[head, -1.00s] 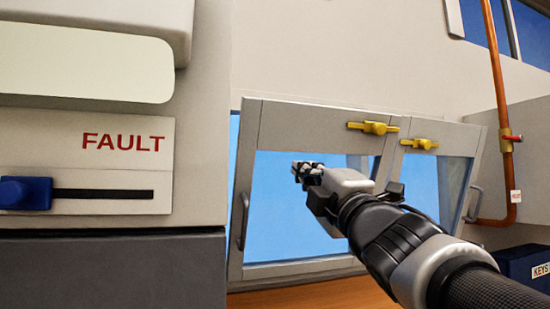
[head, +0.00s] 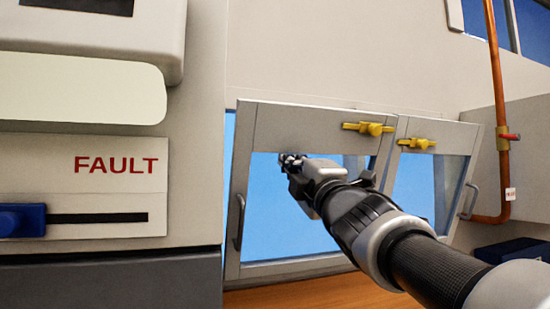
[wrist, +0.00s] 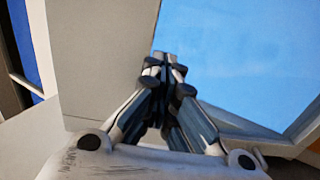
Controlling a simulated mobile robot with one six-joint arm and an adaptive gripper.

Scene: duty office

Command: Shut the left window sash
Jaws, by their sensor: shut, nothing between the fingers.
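The left window sash (head: 300,128) is a grey frame with a blue-looking pane. It stands ajar, with a strip of blue showing past its left edge in the head view. It has a dark pull handle (head: 239,222) on its left side and a yellow latch (head: 368,128) at its top right. My gripper (head: 288,160) is shut and empty, in front of the sash's upper pane. In the wrist view the closed fingertips (wrist: 166,62) overlap the border between the grey frame (wrist: 100,60) and the pane. I cannot tell whether they touch it.
The right sash (head: 425,170) with its own yellow latch stands beside the left one. A cabinet marked FAULT (head: 115,190), with a blue slider, fills the left side. An orange pipe (head: 498,100) runs down the right wall above a dark blue box (head: 512,255).

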